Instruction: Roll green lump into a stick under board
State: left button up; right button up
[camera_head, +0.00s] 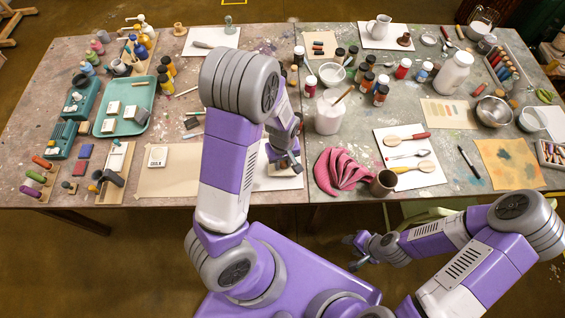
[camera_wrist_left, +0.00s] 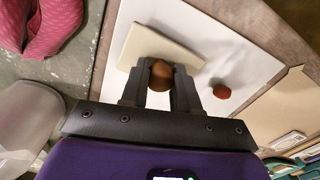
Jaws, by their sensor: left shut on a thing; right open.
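My left gripper (camera_head: 284,158) is over a white sheet (camera_head: 275,184) at the table's near edge, partly hidden by its own arm. In the left wrist view, the left gripper (camera_wrist_left: 160,78) is shut on a round brown knob (camera_wrist_left: 160,72) of a pale flat board (camera_wrist_left: 145,42). The board looks slightly tilted over the sheet; I cannot tell whether it touches it. A small reddish-brown lump (camera_wrist_left: 222,91) lies on the sheet beside the board. I see no green lump; the space under the board is hidden. My right gripper (camera_head: 360,250) is open and empty, off the table's front.
A pink cloth (camera_head: 342,170) and a brown cup (camera_head: 383,183) lie right of the sheet. A brown paper sheet (camera_head: 165,178) with a white box (camera_head: 157,156) lies left. A white jar (camera_head: 328,117) stands behind. Bottles and bowls crowd the back.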

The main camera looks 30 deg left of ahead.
pick_arm(q)
jog(key=shift+w+a, duration=0.35)
jog(key=shift+w, duration=0.2)
jog(key=shift+r, duration=0.1)
notch_tip(320, 180, up, 8)
jog(key=p, duration=0.7)
jog(key=shift+p, duration=0.3)
